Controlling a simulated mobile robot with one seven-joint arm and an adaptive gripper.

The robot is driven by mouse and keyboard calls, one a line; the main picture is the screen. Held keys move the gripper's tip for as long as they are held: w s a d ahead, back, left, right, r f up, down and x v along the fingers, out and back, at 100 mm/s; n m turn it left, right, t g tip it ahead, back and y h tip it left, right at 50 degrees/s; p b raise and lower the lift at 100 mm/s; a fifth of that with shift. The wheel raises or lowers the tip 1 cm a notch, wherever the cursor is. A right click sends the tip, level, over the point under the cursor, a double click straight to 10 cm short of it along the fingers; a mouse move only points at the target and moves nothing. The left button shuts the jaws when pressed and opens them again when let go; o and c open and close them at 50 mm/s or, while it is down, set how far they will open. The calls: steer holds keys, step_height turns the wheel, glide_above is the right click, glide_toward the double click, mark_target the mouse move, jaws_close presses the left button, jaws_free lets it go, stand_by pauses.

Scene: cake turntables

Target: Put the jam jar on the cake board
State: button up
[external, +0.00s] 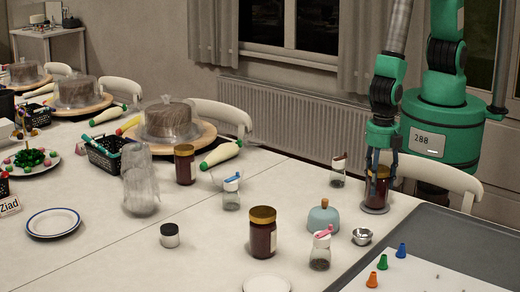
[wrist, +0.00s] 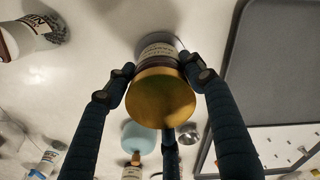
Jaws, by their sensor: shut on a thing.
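My gripper (external: 381,160) is shut on a dark jam jar (external: 377,189) at the right of the table. In the wrist view the jar's gold lid (wrist: 160,98) sits between the fingers of my gripper (wrist: 160,80). Two similar gold-lidded jars stand apart, one at the front (external: 262,235) and one farther back (external: 184,168). Round wooden boards under wrapped cakes show at the left, the nearest (external: 205,137) behind the back jar. I cannot tell which thing is the cake board.
A teal dome (external: 323,217), a small metal bowl (external: 362,237) and pourer bottles (external: 338,172) stand near the held jar. A large grey tray (external: 440,222) with coloured nozzles (external: 382,262) lies at the right. A blue-rimmed plate (external: 53,223) is at the left.

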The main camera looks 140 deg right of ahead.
steer(key=o, duration=1.8)
steer(key=shift+r, duration=0.1)
step_height(320, 180, up, 12)
steer(key=shift+r+p, duration=0.1)
steer(key=shift+p, duration=1)
steer(key=shift+r, duration=0.35)
steer(key=s+r+m+t, duration=0.15)
steer(key=s+r, duration=0.25)
steer(key=r, duration=0.6)
steer(key=s+r+m+t, duration=0.1)
steer(key=s+r+m, duration=0.15)
steer(key=r, duration=0.75)
steer(key=s+r+m+t, duration=0.2)
steer(key=s+r, duration=0.2)
steer(key=r, duration=0.6)
steer(key=s+r, duration=0.2)
steer(key=s, duration=0.1)
steer(key=s+r+m, duration=0.1)
steer(key=s+r, duration=0.1)
steer(key=s+a+r+m+t, duration=0.1)
steer(key=s, duration=0.2)
steer(key=shift+s+r, duration=0.35)
steer(key=shift+r, duration=0.05)
